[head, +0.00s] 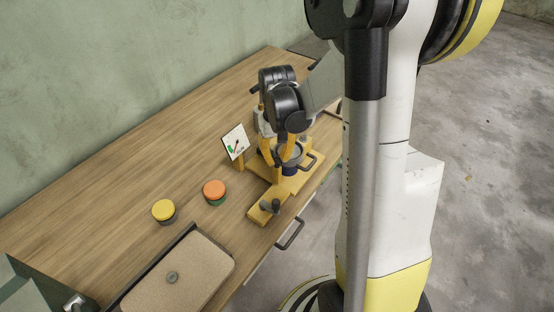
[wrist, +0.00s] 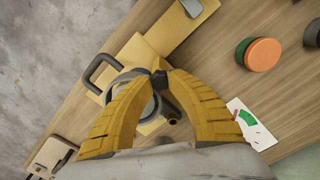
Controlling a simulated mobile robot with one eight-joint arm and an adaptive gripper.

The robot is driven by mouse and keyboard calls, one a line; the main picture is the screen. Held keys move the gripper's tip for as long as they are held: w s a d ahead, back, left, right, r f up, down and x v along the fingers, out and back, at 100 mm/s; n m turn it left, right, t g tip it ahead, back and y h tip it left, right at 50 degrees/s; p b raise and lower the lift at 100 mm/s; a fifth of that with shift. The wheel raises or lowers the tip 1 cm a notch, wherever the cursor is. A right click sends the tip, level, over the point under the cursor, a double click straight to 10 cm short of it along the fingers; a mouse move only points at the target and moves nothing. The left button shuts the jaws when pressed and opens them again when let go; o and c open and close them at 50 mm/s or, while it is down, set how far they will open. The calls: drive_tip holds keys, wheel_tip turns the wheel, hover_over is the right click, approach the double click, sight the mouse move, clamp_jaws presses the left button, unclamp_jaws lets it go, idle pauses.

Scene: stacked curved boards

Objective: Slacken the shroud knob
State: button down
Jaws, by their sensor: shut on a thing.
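The ring also shows in the wrist view (wrist: 127,78), partly behind my fingers. My gripper (wrist: 159,74) points down over the ring, its yellow fingers closed together on a small dark part that looks like the shroud knob. The fingertips hide most of that part. A dark cylindrical piece (wrist: 170,109) shows between the fingers.
A card with a green-and-red gauge (head: 235,142) stands beside the fixture. An orange-topped button (head: 214,188) and a yellow-topped button (head: 164,209) sit to the left. A tan-lidded box (head: 180,275) lies at the near edge. The table's far left is clear.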

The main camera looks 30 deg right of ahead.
drive_tip(key=shift+n, duration=0.7)
drive_tip(key=c, duration=1.7)
unclamp_jaws()
drive_tip(key=shift+n, duration=0.4)
drive_tip(key=o, duration=0.3)
drive_tip(key=shift+r, duration=0.15)
wheel_tip(320, 180, up, 6)
drive_tip(key=p, duration=0.4)
